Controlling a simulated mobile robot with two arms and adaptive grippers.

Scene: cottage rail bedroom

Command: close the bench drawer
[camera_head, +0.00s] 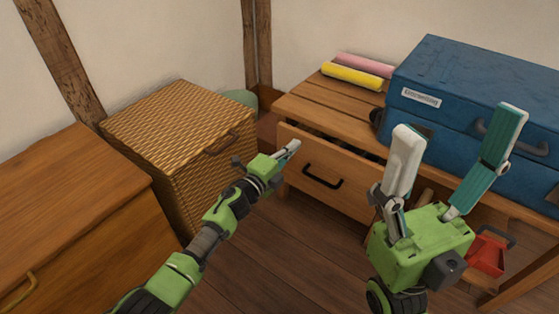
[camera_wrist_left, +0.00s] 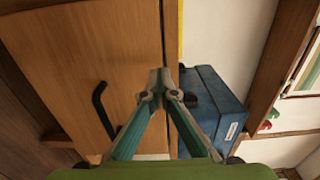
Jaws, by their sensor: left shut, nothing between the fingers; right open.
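The wooden bench drawer (camera_head: 303,172) has a black handle (camera_head: 322,178). It stands a little out from the slatted bench (camera_head: 318,108), with a dark gap behind its front's top edge. My left gripper (camera_head: 294,146) is shut and empty at the left part of the drawer front. In the left wrist view, its fingertips (camera_wrist_left: 162,74) overlap the edge of the drawer front (camera_wrist_left: 75,60), beside the handle (camera_wrist_left: 102,108); I cannot tell whether they touch. My right gripper (camera_head: 458,122) is open and empty in front of the bench, hiding part of the drawer's right side.
A blue suitcase (camera_head: 470,80) and pink (camera_head: 365,64) and yellow (camera_head: 352,76) rolls lie on the bench. A wicker chest (camera_head: 165,125) and a wooden cabinet (camera_head: 70,190) stand left. A red object (camera_head: 487,255) is under the bench. Floor (camera_head: 270,265) is clear between my arms.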

